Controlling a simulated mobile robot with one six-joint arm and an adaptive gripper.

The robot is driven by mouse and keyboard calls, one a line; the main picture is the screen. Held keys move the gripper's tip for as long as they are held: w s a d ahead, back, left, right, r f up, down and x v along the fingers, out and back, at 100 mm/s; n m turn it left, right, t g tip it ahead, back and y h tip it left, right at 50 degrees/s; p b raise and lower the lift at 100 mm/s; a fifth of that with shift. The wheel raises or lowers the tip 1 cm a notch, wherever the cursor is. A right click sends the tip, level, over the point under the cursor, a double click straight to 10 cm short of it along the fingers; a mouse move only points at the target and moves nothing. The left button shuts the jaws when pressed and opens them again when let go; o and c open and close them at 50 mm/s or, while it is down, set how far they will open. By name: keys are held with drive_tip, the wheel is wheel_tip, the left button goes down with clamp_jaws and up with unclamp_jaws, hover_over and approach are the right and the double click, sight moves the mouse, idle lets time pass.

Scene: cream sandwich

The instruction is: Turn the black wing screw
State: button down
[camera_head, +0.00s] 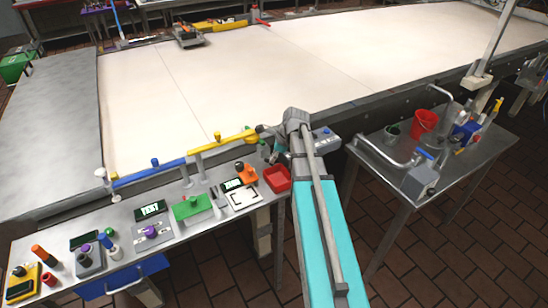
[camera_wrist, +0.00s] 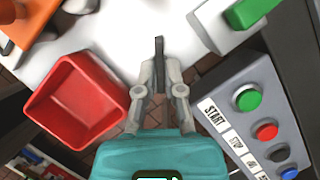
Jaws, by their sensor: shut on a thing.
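The black wing screw (camera_wrist: 158,48) shows in the wrist view as a narrow dark upright piece between my fingertips. My gripper (camera_wrist: 159,72) is shut on it, one grey finger on each side. The fingers hide its lower part. In the head view my gripper (camera_head: 277,152) is at the right end of the yellow bar (camera_head: 228,141), by the front edge of the big cream table. The screw itself is too small and too hidden to make out there.
A red open tray (camera_wrist: 78,98) lies left of my gripper. A grey control box (camera_wrist: 258,118) with green, red and blue buttons is close on the right. An orange object (camera_wrist: 22,22) is at upper left. In the head view, a side table (camera_head: 462,165) holds a red bucket (camera_head: 424,122).

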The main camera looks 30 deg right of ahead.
drive_tip(key=shift+m, duration=0.3)
drive_tip(key=c, duration=0.8)
unclamp_jaws()
drive_tip(key=shift+o, duration=0.2)
